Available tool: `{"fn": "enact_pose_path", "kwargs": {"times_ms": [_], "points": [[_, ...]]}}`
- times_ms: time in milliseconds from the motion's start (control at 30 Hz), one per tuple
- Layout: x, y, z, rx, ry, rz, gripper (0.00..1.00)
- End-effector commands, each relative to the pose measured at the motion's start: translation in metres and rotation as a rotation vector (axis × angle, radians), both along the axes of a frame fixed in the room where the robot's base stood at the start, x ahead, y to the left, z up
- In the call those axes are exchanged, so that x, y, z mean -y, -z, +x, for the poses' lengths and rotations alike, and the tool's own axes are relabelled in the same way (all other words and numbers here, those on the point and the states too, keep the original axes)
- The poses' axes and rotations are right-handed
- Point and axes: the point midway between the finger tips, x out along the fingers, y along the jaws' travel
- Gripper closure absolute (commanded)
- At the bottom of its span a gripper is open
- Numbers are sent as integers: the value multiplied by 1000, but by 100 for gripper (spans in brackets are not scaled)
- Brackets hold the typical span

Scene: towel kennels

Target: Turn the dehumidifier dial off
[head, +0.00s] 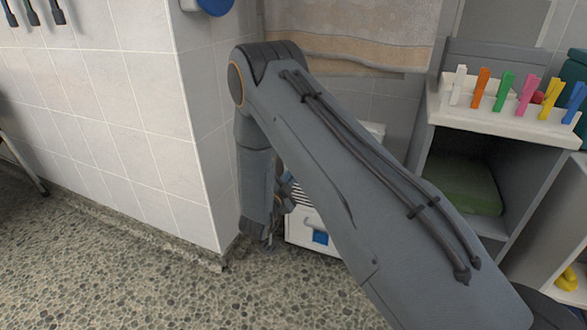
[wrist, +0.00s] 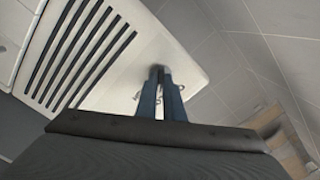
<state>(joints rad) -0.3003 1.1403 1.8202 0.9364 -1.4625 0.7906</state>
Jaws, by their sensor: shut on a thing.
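The dehumidifier is a white box (head: 299,231) on the floor by the tiled wall, mostly behind my arm in the head view. In the wrist view its pale panel (wrist: 110,90) has a row of dark vent slots. My gripper (wrist: 160,78) reaches onto the plain part of this panel, right of the slots. Its two fingers are close together, shut on the dial, which they almost wholly hide. Small markings show on the panel on both sides of the fingers. The dial's pointing direction cannot be made out. In the head view my arm hides the dial.
A tiled wall corner (head: 190,150) stands close to the left of my arm. On the right is a grey shelf unit (head: 430,160) with a white tray of coloured pegs (head: 505,118) on top. A towel (head: 350,30) hangs behind. The pebbled floor (head: 130,270) at front left is clear.

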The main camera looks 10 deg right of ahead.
Motion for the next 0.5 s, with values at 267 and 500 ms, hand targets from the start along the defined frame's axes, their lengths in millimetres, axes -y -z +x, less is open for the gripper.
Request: {"fn": "enact_pose_path", "kwargs": {"times_ms": [267,500], "points": [[0,-1,-2,-156,0,-213,100],[0,-1,-1,-289,0,-396,100]]}}
